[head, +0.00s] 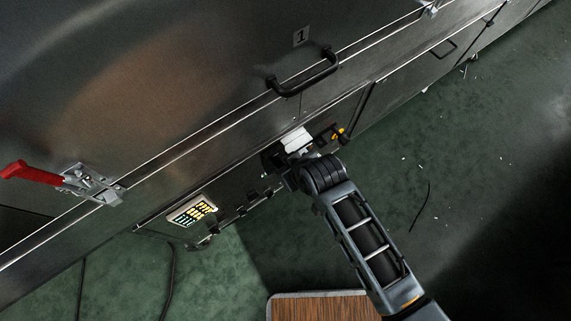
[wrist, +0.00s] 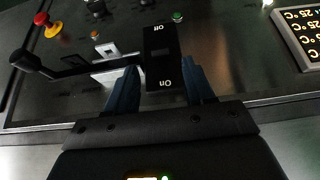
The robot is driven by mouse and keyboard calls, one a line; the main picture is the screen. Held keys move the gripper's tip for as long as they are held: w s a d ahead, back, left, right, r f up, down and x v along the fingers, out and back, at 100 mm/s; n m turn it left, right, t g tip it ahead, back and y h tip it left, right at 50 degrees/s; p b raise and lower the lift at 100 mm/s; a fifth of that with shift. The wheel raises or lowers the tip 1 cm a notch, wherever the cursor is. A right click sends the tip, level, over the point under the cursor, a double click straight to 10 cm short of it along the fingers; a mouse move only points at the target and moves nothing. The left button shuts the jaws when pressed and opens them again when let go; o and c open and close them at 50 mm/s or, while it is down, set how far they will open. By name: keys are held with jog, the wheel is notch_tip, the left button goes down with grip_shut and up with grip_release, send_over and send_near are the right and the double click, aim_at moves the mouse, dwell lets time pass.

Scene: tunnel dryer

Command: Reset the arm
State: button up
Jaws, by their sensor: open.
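My gripper (wrist: 160,90) is open in the wrist view, its two blue fingers apart in front of a dark control panel (wrist: 225,70). A black rocker switch (wrist: 161,55) marked "Off" and "On" shows between and beyond the fingers. I cannot tell whether the fingers touch it. In the head view my arm (head: 365,240) reaches up from the lower right, and its wrist (head: 322,174) is close to the machine's front panel. The fingers are hidden there.
The panel has a black lever (wrist: 30,62), a red-and-yellow knob (wrist: 48,25), a green button (wrist: 177,17) and a lit temperature display (wrist: 305,30). The machine has a red-handled latch (head: 35,174) and a black handle (head: 305,75). Green floor (head: 470,140) lies open at right; a wooden-topped surface (head: 320,306) is below.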

jog(key=shift+v, duration=0.95)
jog(key=shift+d+f, duration=0.1)
